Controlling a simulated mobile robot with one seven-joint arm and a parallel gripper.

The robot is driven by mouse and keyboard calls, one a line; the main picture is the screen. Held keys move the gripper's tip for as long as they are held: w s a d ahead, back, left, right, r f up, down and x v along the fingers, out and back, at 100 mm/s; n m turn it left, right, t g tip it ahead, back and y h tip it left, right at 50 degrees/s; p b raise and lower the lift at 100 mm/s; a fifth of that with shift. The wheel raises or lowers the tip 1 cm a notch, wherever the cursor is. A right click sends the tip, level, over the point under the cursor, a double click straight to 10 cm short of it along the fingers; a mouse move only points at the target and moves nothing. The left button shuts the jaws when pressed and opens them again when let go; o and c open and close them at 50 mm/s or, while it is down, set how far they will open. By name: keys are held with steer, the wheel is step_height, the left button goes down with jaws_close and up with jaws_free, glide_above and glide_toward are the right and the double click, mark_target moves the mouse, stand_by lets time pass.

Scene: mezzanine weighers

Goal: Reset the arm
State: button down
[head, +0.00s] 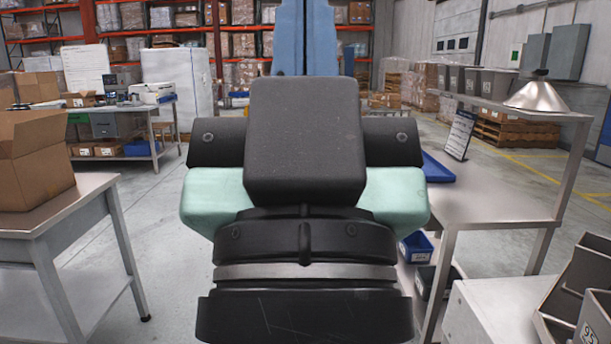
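My own arm, black and pale green, fills the middle of the head view and blocks much of what lies behind it. No gripper fingers show in this view, so I cannot see my gripper or whether it holds anything.
A steel table (52,222) with an open cardboard box (35,170) stands close at left. A steel bench (490,205) stands at right, with a blue tray (438,168) and a metal scoop-like hopper (537,95). Grey bins (580,285) sit at lower right. Concrete floor (165,265) is clear at left of centre.

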step_height(320, 180, up, 20)
steer(key=p, duration=1.7)
steer(key=shift+f, duration=0.2)
